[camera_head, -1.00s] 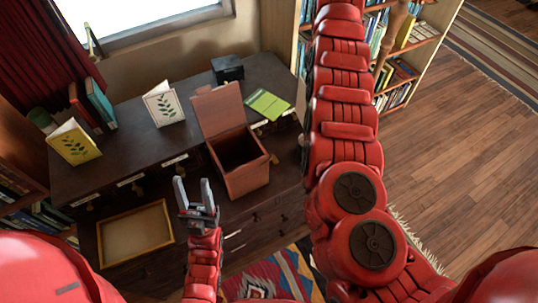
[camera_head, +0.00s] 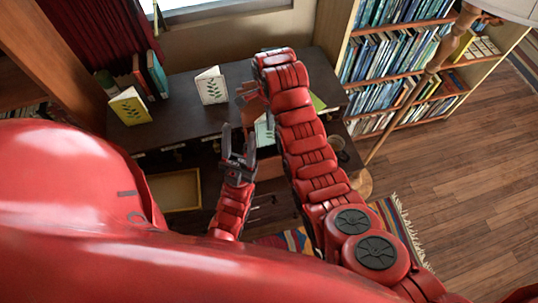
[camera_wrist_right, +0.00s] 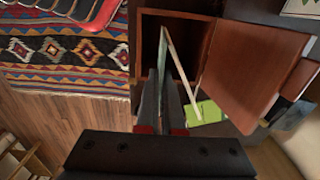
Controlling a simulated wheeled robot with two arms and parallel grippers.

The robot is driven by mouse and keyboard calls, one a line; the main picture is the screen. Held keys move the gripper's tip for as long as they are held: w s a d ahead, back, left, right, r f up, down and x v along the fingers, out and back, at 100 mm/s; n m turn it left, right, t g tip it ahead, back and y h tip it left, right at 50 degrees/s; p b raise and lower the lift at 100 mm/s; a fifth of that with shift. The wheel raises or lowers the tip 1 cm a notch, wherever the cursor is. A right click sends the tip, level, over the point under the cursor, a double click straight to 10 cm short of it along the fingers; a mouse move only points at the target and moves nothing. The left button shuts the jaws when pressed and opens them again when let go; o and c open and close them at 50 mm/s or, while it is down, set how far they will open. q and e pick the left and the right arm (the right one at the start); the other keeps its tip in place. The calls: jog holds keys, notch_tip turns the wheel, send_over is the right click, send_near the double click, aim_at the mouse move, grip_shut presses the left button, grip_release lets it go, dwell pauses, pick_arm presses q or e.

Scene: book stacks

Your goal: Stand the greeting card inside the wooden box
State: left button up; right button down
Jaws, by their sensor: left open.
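The greeting card (camera_head: 264,131), pale with a leaf print, is upright at the wooden box in the head view. In the right wrist view the card (camera_wrist_right: 178,58) shows edge-on as a narrow V over the box's dark opening; whether its bottom touches the floor is hidden. The wooden box (camera_wrist_right: 148,40) is reddish brown, with its lid (camera_wrist_right: 255,60) open. My right gripper (camera_wrist_right: 161,78) has its fingers close together on one panel of the card. In the head view it is hidden behind my arm. My left gripper (camera_head: 239,132) is open and empty before the box.
A white leaf card (camera_head: 212,87) and a yellow card (camera_head: 130,107) stand on the dark desk (camera_head: 178,108). A green item (camera_wrist_right: 205,113) lies beside the box. A wooden tray (camera_head: 174,190) is lower left. A lamp and bookshelf (camera_head: 405,60) stand at right.

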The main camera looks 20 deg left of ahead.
notch_tip(320, 180, down, 10)
jog(key=b, duration=0.9)
jog(key=shift+f+b, duration=0.1)
jog(key=shift+b, duration=0.3)
notch_tip(320, 180, down, 3)
jog(key=shift+f+p, duration=0.2)
jog(key=shift+p, duration=0.6)
notch_tip(320, 180, down, 4)
jog(key=shift+f+p, duration=0.2)
jog(key=shift+p, duration=0.35)
jog(key=shift+f, duration=0.15)
jog(key=c, duration=1.5)
grip_release()
jog(key=shift+f, duration=0.1)
jog(key=o, duration=0.4)
jog(key=shift+o, duration=0.2)
